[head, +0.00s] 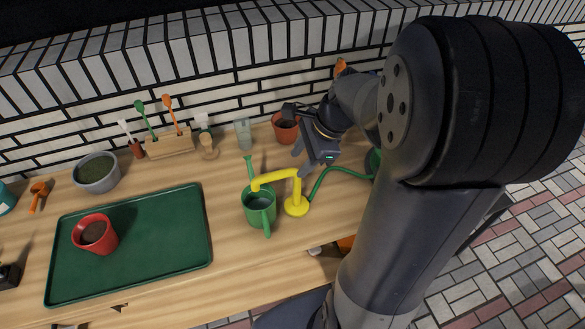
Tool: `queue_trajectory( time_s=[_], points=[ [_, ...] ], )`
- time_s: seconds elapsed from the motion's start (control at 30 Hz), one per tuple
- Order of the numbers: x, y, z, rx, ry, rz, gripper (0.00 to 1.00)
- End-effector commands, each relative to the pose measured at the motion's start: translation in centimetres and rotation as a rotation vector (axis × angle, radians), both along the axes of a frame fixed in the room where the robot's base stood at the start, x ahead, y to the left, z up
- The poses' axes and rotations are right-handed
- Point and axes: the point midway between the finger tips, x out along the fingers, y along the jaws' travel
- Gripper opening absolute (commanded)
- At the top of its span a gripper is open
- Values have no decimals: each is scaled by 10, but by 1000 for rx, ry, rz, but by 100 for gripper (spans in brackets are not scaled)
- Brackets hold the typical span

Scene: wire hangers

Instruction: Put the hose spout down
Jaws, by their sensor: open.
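The yellow hose spout (297,192) stands upright on its round base on the wooden bench. Its bent arm reaches left, and its tip is over the green watering can (257,212). A green hose (335,172) runs from the spout to the right, toward a green object partly hidden by my arm. My gripper (313,161) is open and empty, just above and behind the spout, to its upper right in the view. The fingers appear apart from the spout, though the exact gap is hard to judge.
A green tray (160,262) holds a red pot (95,234) at left. A grey pot (97,172), a wooden tool rack (170,145), a clear cup (243,134) and a terracotta pot (285,127) stand along the tiled wall. My arm hides the bench's right side.

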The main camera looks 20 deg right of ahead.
Motion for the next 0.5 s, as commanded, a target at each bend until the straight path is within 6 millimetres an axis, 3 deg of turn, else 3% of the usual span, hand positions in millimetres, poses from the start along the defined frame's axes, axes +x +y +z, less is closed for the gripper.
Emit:
queue_trajectory(
  time_s=[0.2,0.5],
  points=[
    [-6,-14,33,-2,-2,-2,42],
    [-9,-17,42,0,1,-1,42]
  ],
)
